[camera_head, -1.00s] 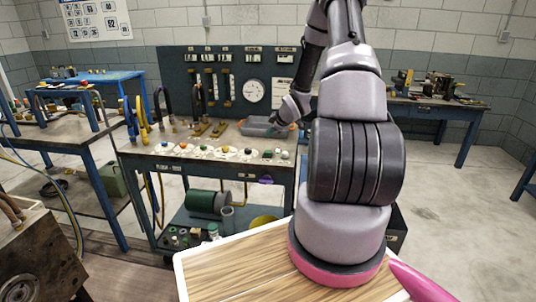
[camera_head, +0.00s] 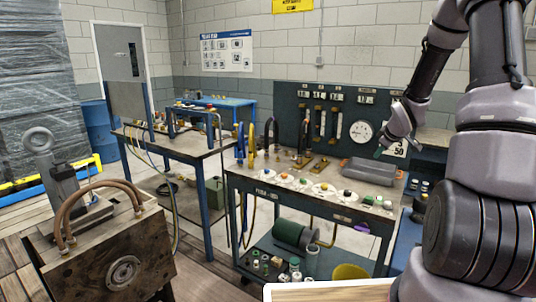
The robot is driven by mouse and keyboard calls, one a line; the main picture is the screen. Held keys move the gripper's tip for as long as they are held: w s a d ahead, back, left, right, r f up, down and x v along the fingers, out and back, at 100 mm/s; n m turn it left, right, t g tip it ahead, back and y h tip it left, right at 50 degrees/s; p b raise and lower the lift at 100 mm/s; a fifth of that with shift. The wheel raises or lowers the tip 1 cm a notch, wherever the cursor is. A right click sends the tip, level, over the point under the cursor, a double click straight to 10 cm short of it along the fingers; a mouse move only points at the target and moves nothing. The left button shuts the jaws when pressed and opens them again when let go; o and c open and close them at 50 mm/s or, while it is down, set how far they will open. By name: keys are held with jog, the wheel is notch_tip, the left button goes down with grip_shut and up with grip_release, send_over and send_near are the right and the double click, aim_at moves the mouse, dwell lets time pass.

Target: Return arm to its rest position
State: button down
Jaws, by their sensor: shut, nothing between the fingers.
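My arm rises at the right of the head view, bends near the top edge and comes down towards the back of the test bench. My gripper (camera_head: 380,151) is small at the arm's lower end, pointing down and left. It shows in front of the bench's dark panel, above the grey case (camera_head: 372,171). It is shut and holds nothing. I cannot tell how far it is from the case.
The test bench (camera_head: 262,189) carries hoses, gauges and coloured knobs. A metal mould block with hoses (camera_head: 105,250) stands at lower left. A second bench (camera_head: 185,150) and a blue barrel (camera_head: 98,130) stand behind. Some floor between the mould and the test bench is clear.

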jog(key=s+a+r+m+h, duration=0.1)
jog(key=s+a+r+m, duration=0.2)
jog(key=s+r, duration=0.4)
jog(key=s+a+r+m, duration=0.3)
jog(key=s+a+r, duration=0.15)
jog(key=r, duration=0.55)
jog(key=s+a+r+m+y, duration=0.1)
jog(key=s+a+r+m, duration=0.2)
jog(key=s, duration=0.7)
jog(key=s+a+r+m+g+y, duration=0.1)
jog(key=s+a+r+m+y, duration=0.1)
jog(key=s+a, duration=0.4)
jog(key=s+r+m, duration=0.1)
jog(key=s+r, duration=0.1)
jog(key=s, duration=0.3)
jog(key=shift+s+a+y, duration=0.3)
jog(key=shift+a, duration=0.1)
